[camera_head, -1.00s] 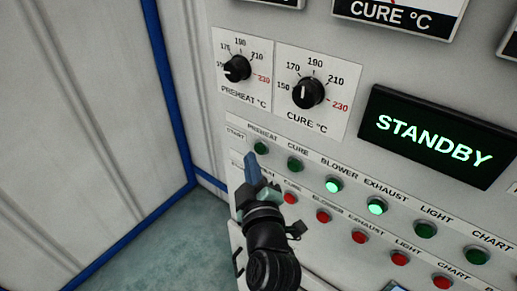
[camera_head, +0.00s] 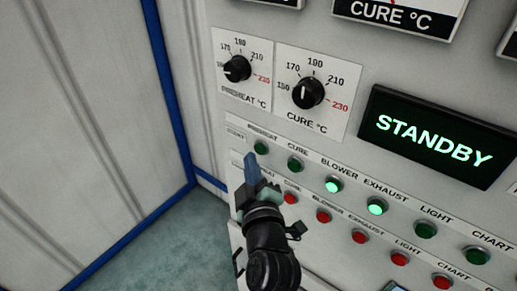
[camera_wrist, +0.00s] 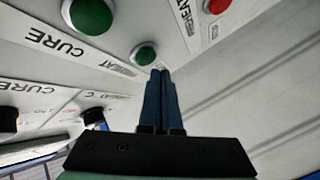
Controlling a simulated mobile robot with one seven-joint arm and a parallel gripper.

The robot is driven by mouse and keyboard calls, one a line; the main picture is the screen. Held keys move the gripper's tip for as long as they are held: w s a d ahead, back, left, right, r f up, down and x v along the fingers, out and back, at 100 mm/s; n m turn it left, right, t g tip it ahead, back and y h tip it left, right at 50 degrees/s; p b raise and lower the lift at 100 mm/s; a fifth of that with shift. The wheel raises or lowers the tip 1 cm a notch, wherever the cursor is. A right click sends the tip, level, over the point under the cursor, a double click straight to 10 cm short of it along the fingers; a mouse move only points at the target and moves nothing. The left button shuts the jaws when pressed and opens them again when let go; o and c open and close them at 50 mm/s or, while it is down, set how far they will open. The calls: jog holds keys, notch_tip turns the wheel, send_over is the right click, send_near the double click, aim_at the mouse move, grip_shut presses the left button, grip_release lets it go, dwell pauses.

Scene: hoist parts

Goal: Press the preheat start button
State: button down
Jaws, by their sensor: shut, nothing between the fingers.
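The preheat start button (camera_head: 261,148) is a small unlit green dome at the left end of the upper button row, under the PREHEAT label. It also shows in the wrist view (camera_wrist: 143,54), just beyond and slightly left of my fingertips. My gripper (camera_head: 251,158) is shut and empty, its blue fingers together and pointing at the panel. In the head view the fingertips are just below and left of the button. In the wrist view the fingers (camera_wrist: 160,74) nearly reach it. A small gap seems to remain; contact cannot be made out.
The cure start button (camera_head: 295,165) is green, right of preheat. The blower (camera_head: 334,185) and exhaust (camera_head: 376,206) buttons glow. Red buttons (camera_head: 323,216) form a row below. A STANDBY display (camera_head: 436,139) and two dials (camera_head: 308,93) sit above. A blue-edged wall stands left.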

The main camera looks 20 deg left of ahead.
jog(key=shift+w+b, duration=0.2)
jog(key=shift+b, duration=0.1)
jog(key=shift+w+d+b, duration=0.15)
jog(key=shift+w+b, duration=0.1)
jog(key=shift+b, duration=0.05)
jog(key=shift+w+d+b, duration=0.2)
jog(key=shift+w+b, duration=0.2)
jog(key=shift+b, duration=0.05)
dwell(0.9)
jog(key=shift+s+a, duration=0.3)
jog(key=shift+s, duration=0.55)
jog(key=s, duration=0.1)
jog(key=s+a, duration=0.1)
jog(key=s, duration=0.1)
jog(key=s+p, duration=0.1)
jog(key=shift+s+a, duration=0.35)
jog(key=shift+a, duration=0.05)
dwell(0.6)
